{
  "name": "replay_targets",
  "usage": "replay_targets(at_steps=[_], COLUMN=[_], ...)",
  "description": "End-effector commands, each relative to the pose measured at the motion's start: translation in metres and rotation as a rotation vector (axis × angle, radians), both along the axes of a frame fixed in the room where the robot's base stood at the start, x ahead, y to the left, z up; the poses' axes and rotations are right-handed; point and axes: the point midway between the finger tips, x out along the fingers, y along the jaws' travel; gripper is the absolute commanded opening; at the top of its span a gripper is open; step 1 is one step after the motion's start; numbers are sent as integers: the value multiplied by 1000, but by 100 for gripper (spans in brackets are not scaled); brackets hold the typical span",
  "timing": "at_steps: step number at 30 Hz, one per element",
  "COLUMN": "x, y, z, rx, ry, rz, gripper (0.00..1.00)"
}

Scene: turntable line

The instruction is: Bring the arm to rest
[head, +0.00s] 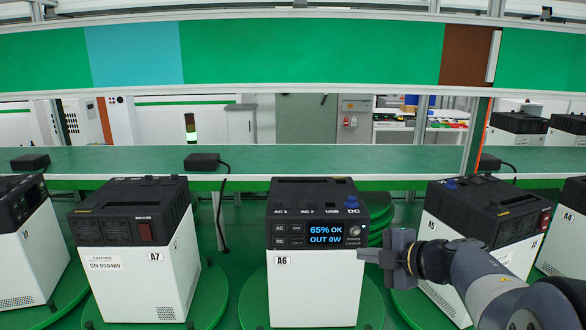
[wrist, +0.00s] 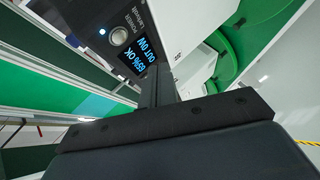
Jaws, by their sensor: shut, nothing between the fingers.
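My gripper (head: 366,256) is in front of the right side of power station A6 (head: 308,285) in the head view. It is shut with nothing in it. In the wrist view its dark fingers (wrist: 157,88) point toward the station's front, just beside the round power button (wrist: 119,36). I cannot tell whether the fingertips touch the panel. The lit display (head: 325,234) on A6 reads "65% OK" and "OUT 0W"; the same display (wrist: 143,61) shows in the wrist view. My arm comes in from the lower right of the head view.
Station A7 (head: 130,270) stands to the left and station A5 (head: 455,235) to the right, partly behind my arm. Each sits on a green turntable. A green shelf (head: 300,160) with dark power adapters (head: 203,161) runs behind them.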

Motion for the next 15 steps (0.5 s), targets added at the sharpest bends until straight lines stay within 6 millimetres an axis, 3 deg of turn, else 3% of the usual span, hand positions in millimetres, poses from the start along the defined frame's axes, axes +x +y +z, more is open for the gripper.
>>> replay_targets(at_steps=[6,15], x=[-27,-35], y=[-1,0], z=[3,1], rx=[0,2], ry=[-2,0], rz=[-2,-1], gripper=[0,0])
